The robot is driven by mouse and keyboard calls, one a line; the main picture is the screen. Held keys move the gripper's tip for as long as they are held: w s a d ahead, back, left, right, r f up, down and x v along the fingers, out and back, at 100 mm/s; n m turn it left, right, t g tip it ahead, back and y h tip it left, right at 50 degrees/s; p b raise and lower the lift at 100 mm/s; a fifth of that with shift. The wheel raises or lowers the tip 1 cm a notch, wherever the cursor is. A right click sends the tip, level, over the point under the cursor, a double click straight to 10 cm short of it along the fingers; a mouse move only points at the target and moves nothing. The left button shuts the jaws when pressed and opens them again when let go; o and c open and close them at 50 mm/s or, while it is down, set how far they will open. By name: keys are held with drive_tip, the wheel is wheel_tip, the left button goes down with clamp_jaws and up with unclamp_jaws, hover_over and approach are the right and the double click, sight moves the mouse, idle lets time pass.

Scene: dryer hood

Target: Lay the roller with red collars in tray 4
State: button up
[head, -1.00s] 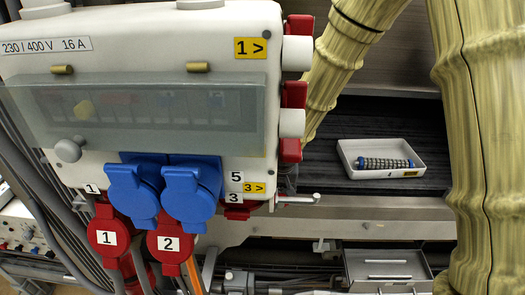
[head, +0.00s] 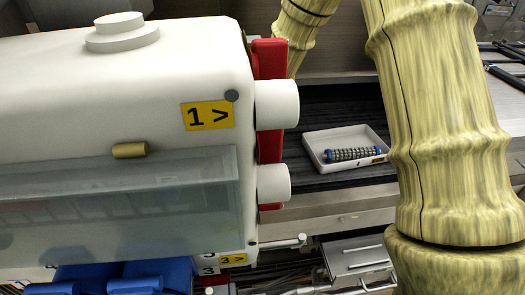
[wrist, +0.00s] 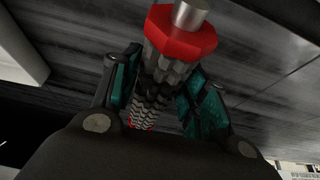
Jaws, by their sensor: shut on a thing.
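The roller with red collars (wrist: 150,75) shows in the wrist view, dark and ribbed, with a red collar and a metal shaft end at the top and another red collar at the far lower end. My gripper (wrist: 162,88) is shut on it, with teal-padded fingers on both sides of the ribbed part. In the head view a white tray (head: 316,158) lies on the dark bed and holds a grey ribbed roller with blue collars (head: 352,154). The tray has a yellow label whose number is too small to read. My gripper and the red-collared roller do not show in the head view.
A dark flat surface (wrist: 75,60) lies behind the held roller in the wrist view.

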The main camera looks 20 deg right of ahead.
drive_tip(key=w+d, duration=0.1)
drive_tip(key=w+d+p, duration=0.1)
drive_tip(key=d, duration=0.1)
drive_tip(key=w+d+p, duration=0.1)
drive_tip(key=w+d, duration=0.1)
drive_tip(key=shift+d+f, duration=0.1)
drive_tip(key=shift+f, duration=0.3)
drive_tip(key=shift+w+d, duration=0.15)
drive_tip(key=shift+d, duration=0.15)
drive_tip(key=shift+w+d+f+p, duration=0.15)
drive_tip(key=shift+w+d+p, duration=0.15)
drive_tip(key=shift+w, duration=0.1)
drive_tip(key=shift+w+d+f, duration=0.1)
drive_tip(key=shift+d+f, duration=0.1)
drive_tip(key=shift+f, duration=0.25)
drive_tip(key=shift+w+d+f, duration=0.1)
drive_tip(key=shift+d+f, duration=0.05)
drive_tip(key=shift+f, duration=0.25)
drive_tip(key=shift+f+b, duration=0.35)
drive_tip(key=shift+f, duration=0.4)
drive_tip(key=shift+w+f, duration=0.1)
drive_tip(key=shift+f, duration=0.15)
